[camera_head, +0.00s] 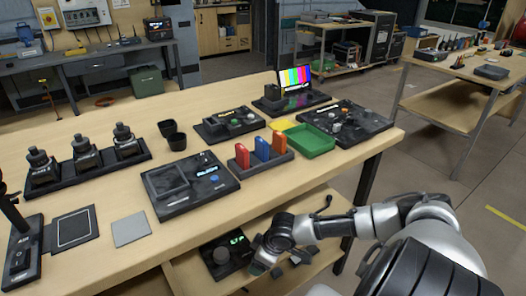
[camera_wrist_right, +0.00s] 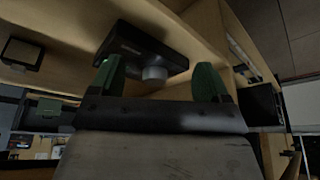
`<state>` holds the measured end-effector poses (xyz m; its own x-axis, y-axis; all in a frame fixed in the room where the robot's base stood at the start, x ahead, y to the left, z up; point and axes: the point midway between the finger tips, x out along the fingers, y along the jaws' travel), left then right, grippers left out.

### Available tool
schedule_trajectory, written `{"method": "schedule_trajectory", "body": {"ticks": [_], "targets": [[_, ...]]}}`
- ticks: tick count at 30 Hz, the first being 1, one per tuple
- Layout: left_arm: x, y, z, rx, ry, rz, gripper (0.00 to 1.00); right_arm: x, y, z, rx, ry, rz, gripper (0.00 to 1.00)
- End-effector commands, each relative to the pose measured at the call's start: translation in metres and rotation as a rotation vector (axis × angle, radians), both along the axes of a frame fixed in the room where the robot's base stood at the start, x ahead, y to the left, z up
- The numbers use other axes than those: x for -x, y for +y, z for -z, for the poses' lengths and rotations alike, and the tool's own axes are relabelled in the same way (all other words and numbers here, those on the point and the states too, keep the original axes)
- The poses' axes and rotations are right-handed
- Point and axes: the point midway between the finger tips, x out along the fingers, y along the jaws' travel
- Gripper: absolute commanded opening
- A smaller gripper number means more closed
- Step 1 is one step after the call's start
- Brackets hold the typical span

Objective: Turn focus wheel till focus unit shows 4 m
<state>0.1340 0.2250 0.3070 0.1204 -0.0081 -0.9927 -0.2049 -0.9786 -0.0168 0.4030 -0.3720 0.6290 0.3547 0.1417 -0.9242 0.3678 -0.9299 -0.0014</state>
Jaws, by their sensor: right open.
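The focus unit (camera_head: 228,252) is a dark box on the lower shelf, below the front edge of the bench. It has a lit green display (camera_head: 237,240), too small to read, and a round grey focus wheel (camera_head: 221,255). My right gripper (camera_head: 272,268) is just right of the unit. In the right wrist view the open green fingertips (camera_wrist_right: 159,80) stand apart with nothing held. The grey wheel (camera_wrist_right: 154,73) on the dark unit (camera_wrist_right: 143,48) appears between them, a little beyond; contact is not visible. My left gripper is not in view.
The bench top (camera_head: 105,190) is above the shelf and holds a dark panel (camera_head: 190,186), a rack with coloured blocks (camera_head: 263,162), a green tray (camera_head: 305,140) and a colour-bar monitor (camera_head: 295,84). The bench edge and leg (camera_head: 368,188) are close to my right arm.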

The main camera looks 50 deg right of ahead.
Motion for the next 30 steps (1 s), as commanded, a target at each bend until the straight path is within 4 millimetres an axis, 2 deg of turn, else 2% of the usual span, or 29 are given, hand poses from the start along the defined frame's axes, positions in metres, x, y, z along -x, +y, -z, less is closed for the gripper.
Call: {"method": "schedule_trajectory", "body": {"ticks": [4, 22, 23, 26, 30], "targets": [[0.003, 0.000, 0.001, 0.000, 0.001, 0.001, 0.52, 0.007, -0.003, 0.000, 0.001, 0.000, -0.002, 0.77], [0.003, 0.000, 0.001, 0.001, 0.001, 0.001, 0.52, 0.008, 0.000, 0.001, -0.003, 0.000, -0.004, 0.77], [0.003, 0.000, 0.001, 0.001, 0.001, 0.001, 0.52, 0.009, 0.004, 0.002, -0.006, 0.001, -0.010, 0.77], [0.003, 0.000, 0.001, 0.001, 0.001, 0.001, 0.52, 0.019, 0.034, 0.007, -0.027, 0.011, -0.050, 0.77], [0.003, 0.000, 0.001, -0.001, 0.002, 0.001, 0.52, 0.048, 0.114, 0.008, -0.066, 0.011, -0.137, 0.77]]}}
